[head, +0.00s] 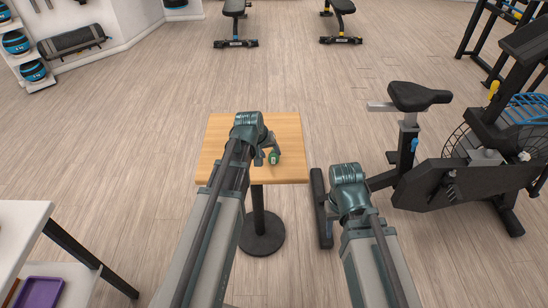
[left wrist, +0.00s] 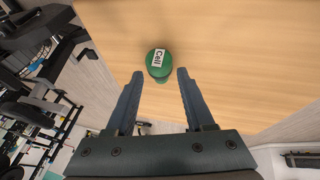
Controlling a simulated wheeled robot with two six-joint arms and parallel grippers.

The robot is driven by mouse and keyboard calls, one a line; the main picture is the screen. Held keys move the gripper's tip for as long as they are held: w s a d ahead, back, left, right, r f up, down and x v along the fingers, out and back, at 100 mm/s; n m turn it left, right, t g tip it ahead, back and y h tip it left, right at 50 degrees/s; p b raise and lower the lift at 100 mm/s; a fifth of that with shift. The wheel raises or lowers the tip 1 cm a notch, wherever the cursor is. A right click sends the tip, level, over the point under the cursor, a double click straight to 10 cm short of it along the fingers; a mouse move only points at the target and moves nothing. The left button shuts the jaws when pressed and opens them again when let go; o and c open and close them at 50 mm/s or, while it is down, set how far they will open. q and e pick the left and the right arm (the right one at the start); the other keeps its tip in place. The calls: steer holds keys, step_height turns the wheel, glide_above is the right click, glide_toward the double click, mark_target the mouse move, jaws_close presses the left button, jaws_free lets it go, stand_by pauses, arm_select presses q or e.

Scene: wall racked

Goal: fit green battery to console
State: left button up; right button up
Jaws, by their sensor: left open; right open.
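The green battery (head: 274,159) stands on the wooden table near its right front part. In the left wrist view the battery (left wrist: 158,63), with a white "Cell" label on its top, sits just ahead of the fingertips and roughly centred between them. My left gripper (left wrist: 160,74) is open and empty; in the head view the left gripper (head: 266,152) is beside the battery, partly hidden by my arm. A dark panel that looks like the console (head: 530,40) is at the top of the exercise bike on the right. My right gripper's fingers do not show.
The small wooden table (head: 285,127) stands on one post, its top otherwise bare. The exercise bike (head: 440,185) stands to the right. A white bench (head: 22,225) with a purple tray (head: 40,292) is at lower left. Open floor lies beyond the table.

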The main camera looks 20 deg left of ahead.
mark_target(272, 155)
arm_select(q)
steer(key=b+x, duration=0.2)
steer(key=x, duration=0.1)
steer(key=shift+w+f+b, duration=0.2)
steer(key=shift+f+b, duration=0.1)
steer(key=shift+f, duration=0.05)
steer(key=shift+r, duration=0.1)
jaws_close()
